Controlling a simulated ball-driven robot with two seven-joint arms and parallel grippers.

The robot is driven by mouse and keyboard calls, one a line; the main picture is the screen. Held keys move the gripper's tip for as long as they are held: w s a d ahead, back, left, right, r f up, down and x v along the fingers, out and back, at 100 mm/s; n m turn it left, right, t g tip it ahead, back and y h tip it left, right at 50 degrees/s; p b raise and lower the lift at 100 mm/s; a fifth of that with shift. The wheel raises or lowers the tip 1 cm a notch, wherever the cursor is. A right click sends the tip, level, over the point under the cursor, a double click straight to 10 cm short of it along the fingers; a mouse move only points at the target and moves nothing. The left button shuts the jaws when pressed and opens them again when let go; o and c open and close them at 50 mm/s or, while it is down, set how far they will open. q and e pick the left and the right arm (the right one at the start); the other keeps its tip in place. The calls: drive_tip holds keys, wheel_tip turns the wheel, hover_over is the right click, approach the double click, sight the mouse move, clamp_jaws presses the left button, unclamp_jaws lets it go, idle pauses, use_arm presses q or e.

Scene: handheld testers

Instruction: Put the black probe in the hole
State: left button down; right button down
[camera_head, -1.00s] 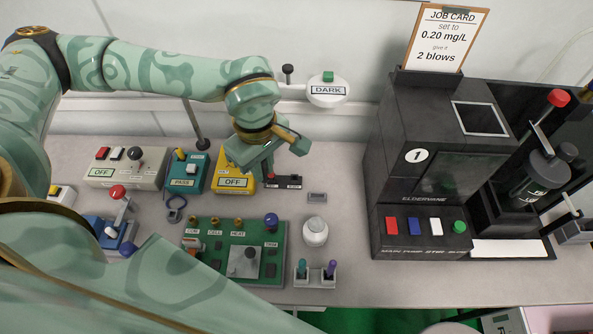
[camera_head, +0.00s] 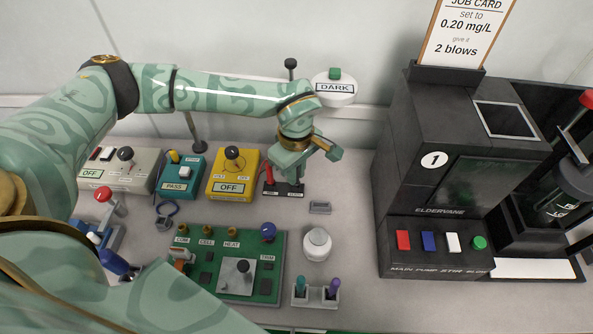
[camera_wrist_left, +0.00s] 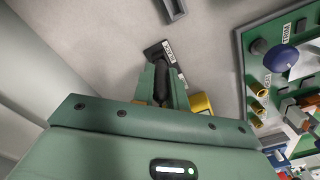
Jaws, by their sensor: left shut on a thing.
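My left gripper (camera_head: 297,170) points down over a small black holder (camera_head: 283,189), right of the yellow tester (camera_head: 232,172). In the left wrist view its fingers (camera_wrist_left: 161,92) are shut on the black probe (camera_wrist_left: 160,84), a dark upright piece by the labelled end of the holder (camera_wrist_left: 167,50). In the head view the gripper mostly hides this probe. A red probe (camera_head: 269,176) stands at the holder's left end. The yellow tester reads OFF and has a black knob. I cannot make out which hole is meant. My right gripper is not in view.
A teal PASS box (camera_head: 181,175) stands left of the yellow tester. A green board (camera_head: 228,265) and a white round jar (camera_head: 317,243) are in front. A large dark machine (camera_head: 450,190) stands at right.

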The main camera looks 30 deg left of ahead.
use_arm(q)
drive_tip(key=c, duration=1.4)
unclamp_jaws()
wheel_tip(320, 180, up, 11)
drive_tip(key=p, duration=0.3)
drive_tip(key=shift+r+p, duration=0.1)
drive_tip(key=shift+p, duration=0.25)
drive_tip(key=shift+r, duration=0.55)
